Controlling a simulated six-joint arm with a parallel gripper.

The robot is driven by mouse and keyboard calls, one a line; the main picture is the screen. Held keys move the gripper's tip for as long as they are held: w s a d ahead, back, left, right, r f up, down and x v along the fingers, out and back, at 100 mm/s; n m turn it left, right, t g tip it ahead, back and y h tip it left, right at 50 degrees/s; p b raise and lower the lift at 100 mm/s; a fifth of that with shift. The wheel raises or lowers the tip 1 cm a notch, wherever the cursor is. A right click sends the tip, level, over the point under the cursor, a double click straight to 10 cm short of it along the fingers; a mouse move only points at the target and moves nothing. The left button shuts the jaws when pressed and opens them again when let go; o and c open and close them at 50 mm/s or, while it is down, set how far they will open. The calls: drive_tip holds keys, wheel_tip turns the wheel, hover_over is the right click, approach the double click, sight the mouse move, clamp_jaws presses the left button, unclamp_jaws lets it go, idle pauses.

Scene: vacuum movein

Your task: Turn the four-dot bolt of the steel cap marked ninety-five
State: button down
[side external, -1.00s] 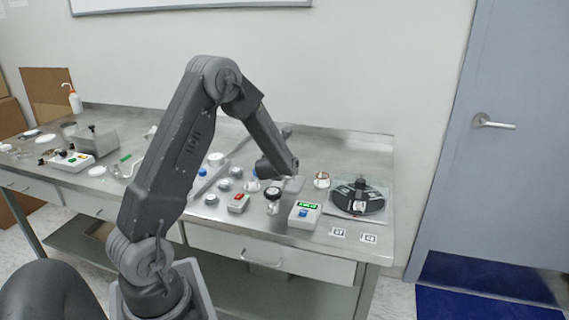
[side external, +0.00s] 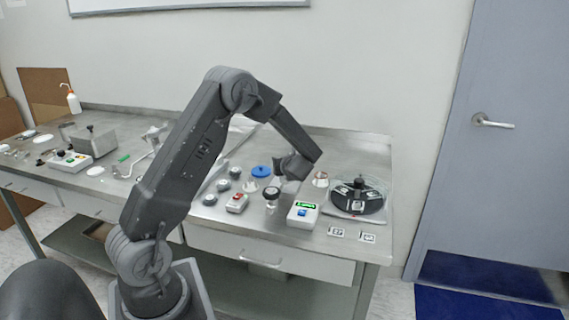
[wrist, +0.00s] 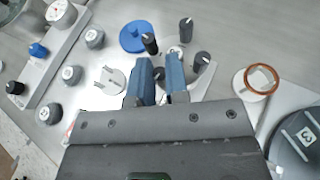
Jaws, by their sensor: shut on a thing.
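In the side view my gripper (side external: 281,175) is low over the bench, right of a blue disc (side external: 261,171). In the wrist view black knobs with pale marks stand around the fingertips: one at the left (wrist: 150,43), one beyond (wrist: 186,29), one at the right (wrist: 201,61). I cannot read any dots or a ninety-five mark. Several round grey caps (wrist: 95,38) with small labels stand at the left.
The blue disc (wrist: 133,36) and a white three-armed piece (wrist: 109,79) lie left of the fingers. A copper ring (wrist: 262,79) sits at the right, near a dark round turntable (side external: 358,197).

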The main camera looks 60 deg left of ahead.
idle(0.3)
drive_tip(key=c, duration=1.1)
unclamp_jaws()
drive_tip(key=v, duration=1.3)
drive_tip(key=shift+d+r, duration=0.15)
drive_tip(key=shift+d, duration=0.25)
drive_tip(key=x, duration=1.3)
drive_tip(key=shift+s+a, duration=0.1)
